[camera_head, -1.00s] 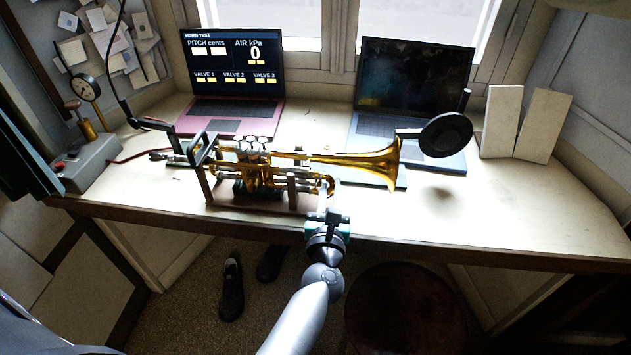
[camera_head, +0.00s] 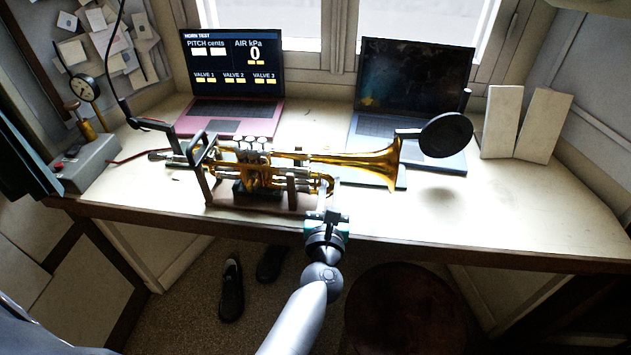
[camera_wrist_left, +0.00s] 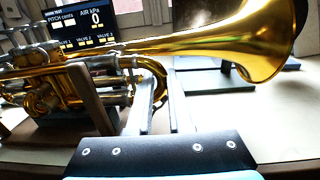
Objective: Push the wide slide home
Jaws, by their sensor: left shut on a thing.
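The brass horn (camera_head: 350,158) lies on its side in a wooden stand, its bell to the right. The wide slide (camera_head: 329,183) is the gold bend at the near right end of its tubing. It also shows in the left wrist view (camera_wrist_left: 158,74). My left gripper (camera_head: 329,192) reaches up from the front edge of the bench. Its two fingers (camera_wrist_left: 160,88) are shut on the slide's bend, below the bell. The fingers partly hide the slide, and I cannot make out any gap at its tubes. My right gripper is not in view.
A wooden stand (camera_head: 208,188) holds the horn. A pink laptop (camera_head: 232,118) with a test readout and a dark laptop (camera_head: 412,90) stand behind. A round black disc (camera_head: 445,135) stands by the bell. The bench (camera_head: 540,215) is clear at right.

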